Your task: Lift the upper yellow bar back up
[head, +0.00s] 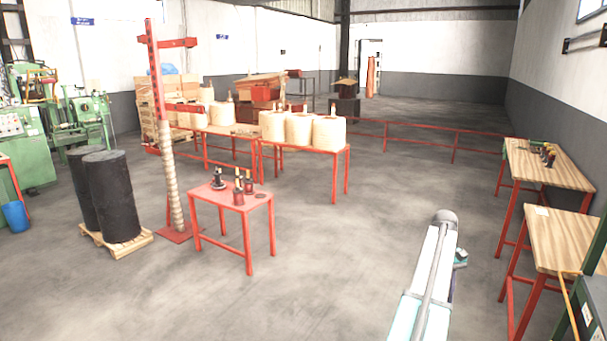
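A thin yellow bar (571,304) shows at the lower right edge of the head view, slanting down beside a green machine (590,310) that the frame cuts off. A short yellow piece meets its top end. Small yellow-orange parts also show on the green machine (35,120) at the far left. I cannot tell which of these is the upper yellow bar. My arm rises from the bottom of the view, right of centre, and my gripper cannot be made out.
Wooden-topped red benches (565,240) stand at the right, near my arm. A small red table (215,195) with tools stands left of centre, beside a red post (160,100) and black cylinders (118,200) on a pallet. The middle floor is clear.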

